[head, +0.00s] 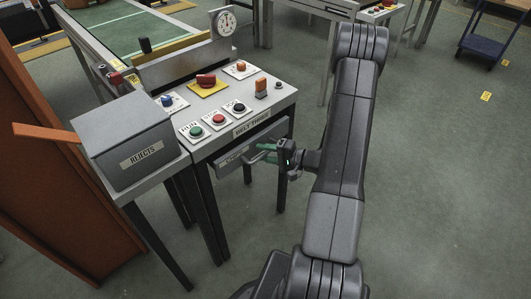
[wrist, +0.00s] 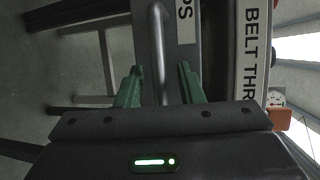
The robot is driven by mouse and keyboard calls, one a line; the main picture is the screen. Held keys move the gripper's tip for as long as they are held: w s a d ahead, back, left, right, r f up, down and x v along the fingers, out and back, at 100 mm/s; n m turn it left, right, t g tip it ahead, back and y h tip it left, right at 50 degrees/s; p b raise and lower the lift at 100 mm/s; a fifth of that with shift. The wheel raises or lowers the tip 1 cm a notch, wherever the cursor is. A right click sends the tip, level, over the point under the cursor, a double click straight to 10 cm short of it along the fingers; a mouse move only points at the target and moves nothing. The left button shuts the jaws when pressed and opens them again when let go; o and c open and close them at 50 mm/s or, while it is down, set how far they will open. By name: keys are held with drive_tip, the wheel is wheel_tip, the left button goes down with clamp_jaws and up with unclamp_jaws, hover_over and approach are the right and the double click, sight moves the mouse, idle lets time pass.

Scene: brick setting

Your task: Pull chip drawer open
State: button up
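The chip drawer (head: 229,166) is a grey front under the control bench, below the "BELT THREE" strip, with a partly hidden label. It looks shut in the head view; its label ends in "PS" in the wrist view (wrist: 184,30). Its handle is a pale metal bar (wrist: 158,48). My gripper (head: 262,153) has green fingers and is at the handle. In the wrist view my gripper (wrist: 159,85) is open, one finger on each side of the bar, with a visible gap to both. My gripper hides part of the handle in the head view.
The bench top (head: 268,100) carries several buttons and a dial gauge (head: 225,21). A grey "REJECTS" box (head: 125,140) stands left of the drawer. An orange panel (head: 50,165) is further left. The floor (head: 440,200) on the right is clear; a blue cart (head: 482,50) stands far back.

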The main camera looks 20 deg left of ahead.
clamp_jaws()
drive_tip(key=shift+d, duration=0.1)
drive_tip(key=s+d+b, duration=0.4)
drive_tip(key=s+d, duration=0.1)
drive_tip(key=d, duration=0.6)
drive_tip(key=s+d+b, duration=0.4)
drive_tip(key=d+b, duration=0.1)
drive_tip(key=d, duration=0.7)
drive_tip(key=shift+s+d, duration=0.15)
drive_tip(key=shift+s, duration=0.2)
unclamp_jaws()
